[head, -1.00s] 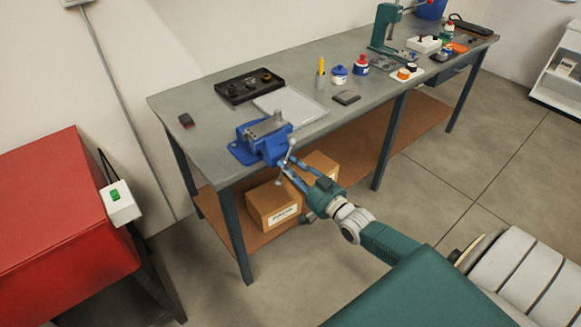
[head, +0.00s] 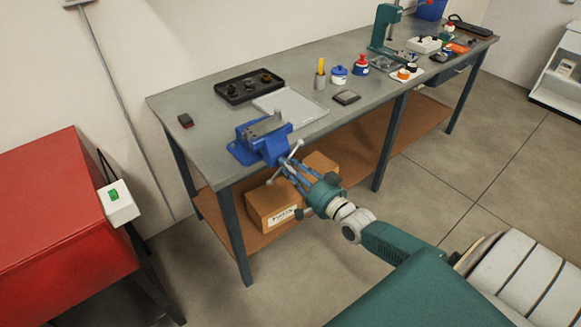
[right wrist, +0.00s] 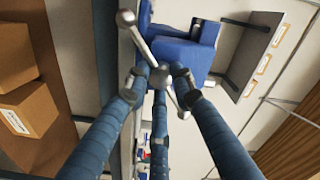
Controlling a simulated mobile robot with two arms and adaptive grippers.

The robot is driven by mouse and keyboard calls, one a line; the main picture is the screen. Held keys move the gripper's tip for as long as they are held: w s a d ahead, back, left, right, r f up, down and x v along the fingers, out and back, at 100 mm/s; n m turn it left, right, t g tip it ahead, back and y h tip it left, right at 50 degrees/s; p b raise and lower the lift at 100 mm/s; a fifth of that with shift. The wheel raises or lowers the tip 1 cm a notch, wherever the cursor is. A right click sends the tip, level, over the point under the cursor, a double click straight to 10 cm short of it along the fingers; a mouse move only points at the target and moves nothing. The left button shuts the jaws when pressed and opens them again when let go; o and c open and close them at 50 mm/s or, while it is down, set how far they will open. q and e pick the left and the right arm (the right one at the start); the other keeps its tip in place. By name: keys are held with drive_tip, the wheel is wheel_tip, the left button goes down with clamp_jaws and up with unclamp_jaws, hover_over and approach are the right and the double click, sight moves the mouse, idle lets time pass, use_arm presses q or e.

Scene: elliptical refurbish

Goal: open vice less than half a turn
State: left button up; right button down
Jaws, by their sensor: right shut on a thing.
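The blue vice (head: 262,140) with grey jaws sits on the near left corner of the workbench (head: 205,130). Its metal handle bar (head: 295,150) slants from upper right to lower left, with a ball end at the top. My right gripper (head: 285,164) is shut on the handle at its hub in front of the vice. In the right wrist view, three blue fingers close around the handle's hub, and the bar (right wrist: 143,45) runs slanted between them; the blue vice body (right wrist: 180,55) is just beyond. My left gripper is not in view.
Cardboard boxes (head: 272,205) sit on the shelf below the vice, near my right gripper. A black tray (head: 248,87), a light flat plate (head: 290,104) and small containers stand on the bench. A red cabinet (head: 50,215) is at left.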

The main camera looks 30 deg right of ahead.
drive_tip(key=shift+r, duration=0.1)
drive_tip(key=c, duration=1.8)
unclamp_jaws()
drive_tip(key=o, duration=0.3)
drive_tip(key=shift+w+a, duration=0.1)
drive_tip(key=shift+w, duration=0.05)
drive_tip(key=s, duration=0.8)
drive_tip(key=s+d, duration=0.1)
drive_tip(key=s, duration=0.3)
